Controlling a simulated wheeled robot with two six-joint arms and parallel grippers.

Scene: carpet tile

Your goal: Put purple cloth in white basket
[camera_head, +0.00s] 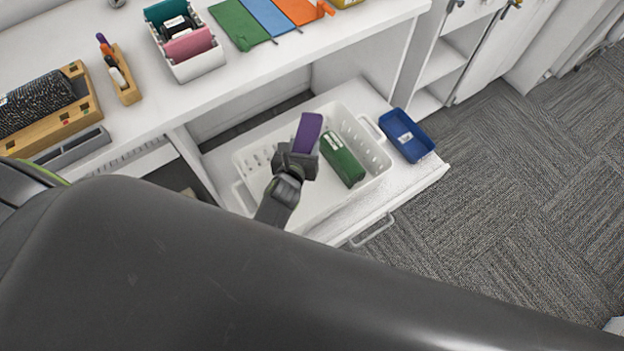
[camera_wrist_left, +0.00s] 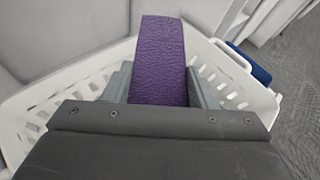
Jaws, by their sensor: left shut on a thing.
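The purple cloth (camera_head: 308,132) is held in my left gripper (camera_head: 297,158), which is shut on it. The cloth sticks out past the fingers and also shows in the left wrist view (camera_wrist_left: 160,60). The white basket (camera_head: 372,148) stands in the open drawer, and its slotted rim also shows in the left wrist view (camera_wrist_left: 236,62). My left gripper and the cloth are over the basket's inside in the head view. I cannot tell how far the cloth is above the basket floor. My right gripper is not in view.
A green packet (camera_head: 342,158) lies in the basket. A blue tray (camera_head: 406,135) sits beside it on the drawer's right. The white counter (camera_head: 150,105) above holds a divided organizer (camera_head: 199,65), a green cloth (camera_head: 238,24), a blue cloth (camera_head: 268,16) and an orange cloth (camera_head: 297,11). Carpet lies right.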

